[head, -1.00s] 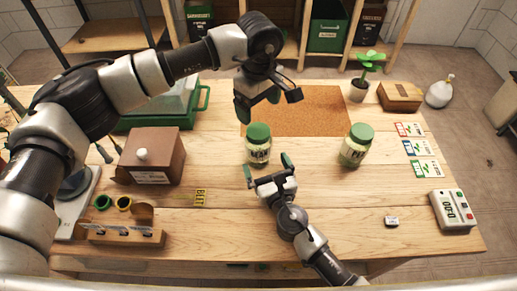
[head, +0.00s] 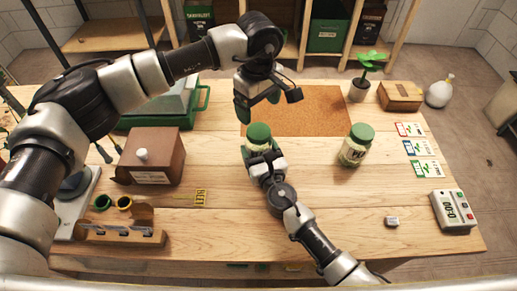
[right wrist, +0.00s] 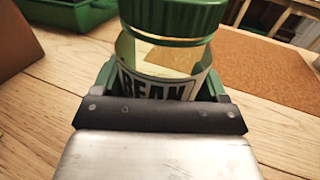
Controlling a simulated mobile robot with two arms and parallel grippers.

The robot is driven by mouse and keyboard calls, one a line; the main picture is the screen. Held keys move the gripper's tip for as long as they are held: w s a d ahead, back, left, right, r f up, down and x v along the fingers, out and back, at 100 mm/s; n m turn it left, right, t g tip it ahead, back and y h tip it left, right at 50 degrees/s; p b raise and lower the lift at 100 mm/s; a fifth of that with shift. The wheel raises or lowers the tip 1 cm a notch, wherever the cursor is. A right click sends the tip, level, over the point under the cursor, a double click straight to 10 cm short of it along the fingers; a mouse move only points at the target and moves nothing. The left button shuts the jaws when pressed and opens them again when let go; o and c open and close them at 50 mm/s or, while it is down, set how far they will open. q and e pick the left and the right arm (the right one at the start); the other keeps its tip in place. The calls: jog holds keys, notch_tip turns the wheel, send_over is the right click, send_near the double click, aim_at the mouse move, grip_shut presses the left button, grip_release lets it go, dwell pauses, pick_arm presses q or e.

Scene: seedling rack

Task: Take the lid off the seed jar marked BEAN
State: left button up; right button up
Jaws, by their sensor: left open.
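The seed jar marked BEAN (right wrist: 160,60) stands upright in the right wrist view, its label partly hidden by my gripper. Its green lid (head: 258,132) sits on top, and is cut off by the top of the right wrist view. My right gripper (head: 257,152) is low at the front of the jar, with a green finger on each side of the body. I cannot tell whether the fingers press on the glass. My left gripper (head: 268,104) is open and empty, pointing down above and slightly behind the lid, apart from it.
A second green-lidded jar (head: 356,146) stands to the right. A brown box (head: 152,160) with a pale knob and a wooden tool rack (head: 120,232) are at left. A cork mat (head: 318,112) lies behind. The front right tabletop is mostly clear.

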aim_at(258, 130)
jog(key=c, duration=0.9)
pick_arm(q)
jog(key=m, duration=0.4)
pick_arm(e)
jog(key=shift+c, duration=0.4)
pick_arm(q)
jog(key=m, duration=0.4)
jog(key=shift+m, duration=0.4)
jog(key=shift+f, duration=4)
jog(key=shift+c, duration=0.4)
